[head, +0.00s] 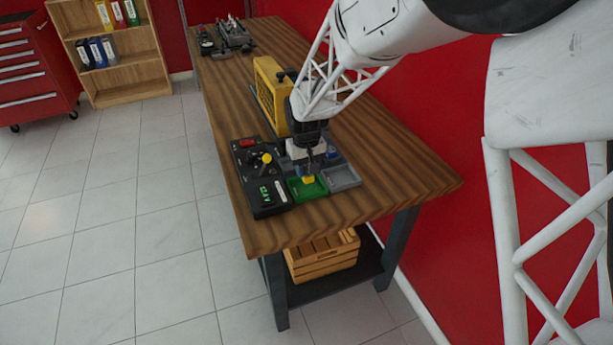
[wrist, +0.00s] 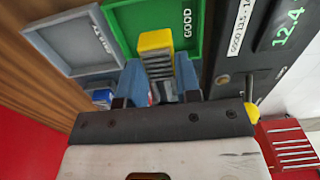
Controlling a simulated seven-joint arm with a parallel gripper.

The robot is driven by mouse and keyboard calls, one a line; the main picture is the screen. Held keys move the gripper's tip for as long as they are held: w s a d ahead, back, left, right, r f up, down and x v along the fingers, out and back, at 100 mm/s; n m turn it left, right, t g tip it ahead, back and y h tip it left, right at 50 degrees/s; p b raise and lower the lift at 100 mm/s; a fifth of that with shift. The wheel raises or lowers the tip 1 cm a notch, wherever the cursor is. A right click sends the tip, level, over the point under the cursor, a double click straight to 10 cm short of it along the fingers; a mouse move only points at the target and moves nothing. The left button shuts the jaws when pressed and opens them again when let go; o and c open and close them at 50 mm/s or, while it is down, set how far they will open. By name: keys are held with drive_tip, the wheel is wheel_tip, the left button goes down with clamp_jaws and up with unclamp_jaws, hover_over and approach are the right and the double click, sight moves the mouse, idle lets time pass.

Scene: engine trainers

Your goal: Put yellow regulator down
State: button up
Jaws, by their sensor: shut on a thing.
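My gripper (head: 308,174) is shut on the yellow regulator (head: 309,179) at the front of the bench. In the wrist view the regulator shows a yellow end (wrist: 155,41) and a dark ribbed body between the two blue fingers (wrist: 160,78). The yellow end overlaps the green tray (wrist: 125,17), which is marked GOOD. In the head view this green tray (head: 295,190) lies directly under the regulator. I cannot tell whether the regulator touches the tray floor. The fingers hide part of its body.
A grey tray (head: 343,177) sits right of the green one. A black test panel (head: 268,196) with a green display stands left, with a yellow-topped knob (head: 266,158). A yellow machine (head: 271,95) stands behind. Bare wood (head: 400,170) lies to the right.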

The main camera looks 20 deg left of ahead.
sight(306, 170)
drive_tip(key=shift+f, duration=1.75)
drive_tip(key=o, duration=1)
drive_tip(key=shift+f, duration=0.1)
wheel_tip(306, 170, up, 12)
drive_tip(key=shift+r, duration=0.15)
drive_tip(key=shift+d, duration=0.1)
